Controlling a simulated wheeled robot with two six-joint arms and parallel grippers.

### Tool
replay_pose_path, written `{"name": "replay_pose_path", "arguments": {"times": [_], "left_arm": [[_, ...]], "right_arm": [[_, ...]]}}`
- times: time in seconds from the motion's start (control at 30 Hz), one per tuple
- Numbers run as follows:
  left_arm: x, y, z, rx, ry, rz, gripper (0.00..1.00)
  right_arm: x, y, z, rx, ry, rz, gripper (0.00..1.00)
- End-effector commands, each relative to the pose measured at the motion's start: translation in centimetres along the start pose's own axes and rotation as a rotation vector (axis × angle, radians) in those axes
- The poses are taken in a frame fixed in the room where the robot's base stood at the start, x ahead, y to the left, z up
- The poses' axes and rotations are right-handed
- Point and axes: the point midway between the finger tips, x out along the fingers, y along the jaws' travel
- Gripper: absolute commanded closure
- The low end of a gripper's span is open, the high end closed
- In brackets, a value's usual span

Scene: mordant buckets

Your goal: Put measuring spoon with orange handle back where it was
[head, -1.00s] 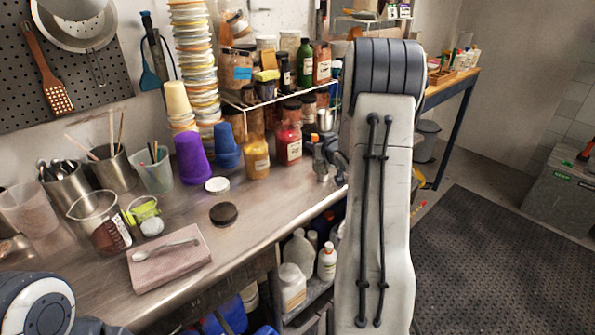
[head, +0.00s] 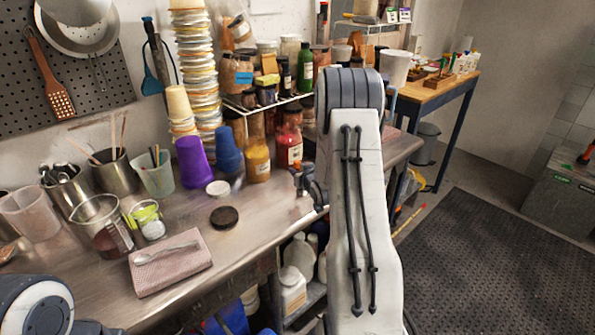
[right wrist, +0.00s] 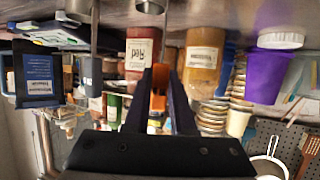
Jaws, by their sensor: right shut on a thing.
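The measuring spoon with the orange handle (right wrist: 158,100) is in my right gripper (right wrist: 158,88), its handle between the two dark fingers in the right wrist view. A rounded metal part, seemingly its bowl, shows beyond the fingertips at that view's top edge. In the head view my right gripper (head: 308,185) is over the steel counter near its front edge, partly hidden by my forearm, and the spoon is hard to make out. My left gripper is out of view; only part of my left arm shows at the bottom left.
A metal spoon (head: 165,252) lies on a folded pink cloth (head: 180,276). A dark lid (head: 224,217), purple cup (head: 193,161), yellow jar (head: 258,160) and red jar (head: 289,146) stand left of my right gripper. Steel utensil pots (head: 118,170) stand further left.

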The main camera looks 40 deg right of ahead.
Motion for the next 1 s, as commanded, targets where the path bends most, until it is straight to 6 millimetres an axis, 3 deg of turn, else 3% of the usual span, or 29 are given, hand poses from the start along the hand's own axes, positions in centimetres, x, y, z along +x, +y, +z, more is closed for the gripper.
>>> {"name": "replay_pose_path", "arguments": {"times": [0.03,0.07,0.13,0.57,1.0], "left_arm": [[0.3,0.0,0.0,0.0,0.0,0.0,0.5],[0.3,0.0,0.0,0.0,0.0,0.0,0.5],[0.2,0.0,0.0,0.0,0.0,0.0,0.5],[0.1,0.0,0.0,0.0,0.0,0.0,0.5],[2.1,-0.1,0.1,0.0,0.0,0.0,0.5]], "right_arm": [[0.1,0.0,0.3,0.0,0.0,0.0,1.0],[0.1,0.0,0.3,0.0,0.0,0.0,0.74],[0.1,0.0,0.1,0.0,0.0,0.0,0.47],[-0.4,0.0,-0.1,0.0,0.001,0.0,0.47],[-9.2,0.1,0.0,-0.001,0.003,0.003,0.47]]}}
